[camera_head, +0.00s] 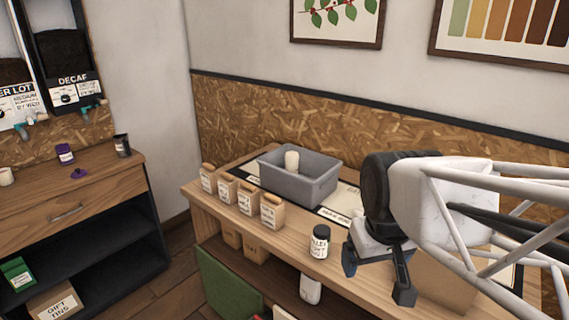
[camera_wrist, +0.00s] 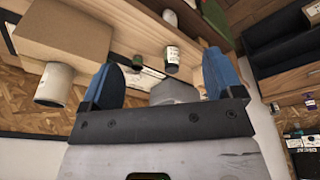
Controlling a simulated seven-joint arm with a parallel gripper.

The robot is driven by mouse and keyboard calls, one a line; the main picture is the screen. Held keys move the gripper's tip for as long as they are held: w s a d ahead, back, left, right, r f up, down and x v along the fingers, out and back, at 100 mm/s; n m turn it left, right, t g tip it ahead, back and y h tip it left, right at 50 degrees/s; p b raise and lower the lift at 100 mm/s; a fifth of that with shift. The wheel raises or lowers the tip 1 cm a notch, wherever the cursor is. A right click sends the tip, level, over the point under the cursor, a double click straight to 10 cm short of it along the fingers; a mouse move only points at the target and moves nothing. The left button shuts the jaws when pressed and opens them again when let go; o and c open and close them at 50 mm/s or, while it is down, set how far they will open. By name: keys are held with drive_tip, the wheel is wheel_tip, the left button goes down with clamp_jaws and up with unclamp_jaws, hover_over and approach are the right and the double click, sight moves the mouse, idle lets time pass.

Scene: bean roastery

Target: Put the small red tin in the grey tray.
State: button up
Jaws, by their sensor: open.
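I cannot make out a small red tin in either view. The grey tray (camera_head: 288,187) is an open box on the wooden counter, with a cream cylinder (camera_head: 291,161) standing in it. My gripper (camera_head: 377,277) is open and empty, right of the tray and near the counter's front edge. In the wrist view its blue-padded fingers are apart, with nothing between them (camera_wrist: 164,72). A white-labelled jar with a dark lid (camera_head: 319,243) stands on the counter just left of the gripper. A labelled jar (camera_wrist: 172,57) also shows beyond the fingers in the wrist view.
Several labelled wooden canisters (camera_head: 225,188) line the counter's left front edge. A cardboard box (camera_wrist: 65,33) and a white cylinder (camera_wrist: 54,85) show left of the fingers in the wrist view. A separate cabinet (camera_head: 75,205) stands at left.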

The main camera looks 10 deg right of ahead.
drive_tip(key=s, duration=0.1)
drive_tip(key=s+f, duration=0.1)
drive_tip(key=s+a+m, duration=0.1)
drive_tip(key=shift+s+f, duration=0.15)
drive_tip(key=shift+f, duration=0.15)
